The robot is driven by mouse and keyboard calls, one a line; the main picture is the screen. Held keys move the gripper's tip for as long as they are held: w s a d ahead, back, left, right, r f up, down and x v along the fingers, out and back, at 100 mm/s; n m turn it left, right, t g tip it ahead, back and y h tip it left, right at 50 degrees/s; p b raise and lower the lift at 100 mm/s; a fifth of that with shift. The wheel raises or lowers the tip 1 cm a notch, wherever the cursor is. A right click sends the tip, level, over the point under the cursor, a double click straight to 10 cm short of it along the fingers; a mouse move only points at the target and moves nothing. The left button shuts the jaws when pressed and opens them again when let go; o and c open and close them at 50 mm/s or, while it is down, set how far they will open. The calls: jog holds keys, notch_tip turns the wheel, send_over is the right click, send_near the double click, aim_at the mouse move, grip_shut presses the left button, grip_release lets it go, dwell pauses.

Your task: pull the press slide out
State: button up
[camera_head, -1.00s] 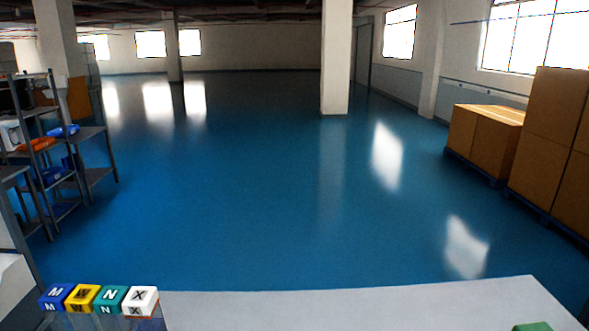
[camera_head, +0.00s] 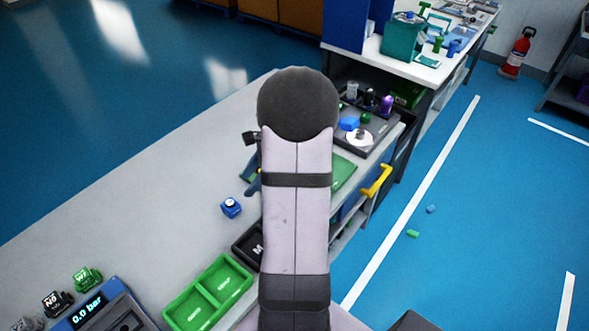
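My arm (camera_head: 297,215) runs up the middle of the head view and hides what lies behind it. My gripper's fingers are hidden behind it. A small dark part (camera_head: 251,138) sticks out left of the arm. I cannot tell a press slide for certain. A yellow handle (camera_head: 377,181) juts from the right side of the near bench, beside a blue front (camera_head: 347,207). A teal box-shaped device (camera_head: 404,41) stands on the far bench. I cannot tell whether either belongs to the press.
Blue floor right of the bench is mostly clear.

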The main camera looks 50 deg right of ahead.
jog(key=s+d+f+m+t+h+b, duration=0.1)
jog(key=d+m, duration=0.2)
jog(key=d, duration=0.3)
jog(key=s+d+f+m+t+h+b, duration=0.1)
jog(key=s+d+f+m+b, duration=0.1)
jog(key=d+m, duration=0.2)
jog(key=s+d+f+m+t+h+b, duration=0.1)
jog(key=d+f+m+t+b, duration=0.1)
jog(key=d, duration=0.7)
jog(key=shift+s+d+f+m, duration=0.25)
jog(key=shift+d+m, duration=0.15)
jog(key=shift+m, duration=0.5)
jog(key=shift+w+d, duration=0.25)
jog(key=shift+d, duration=0.05)
jog(key=shift+p+x, duration=0.55)
jog(key=shift+x, duration=3.15)
jog(key=shift+c, duration=0.2)
grip_shut()
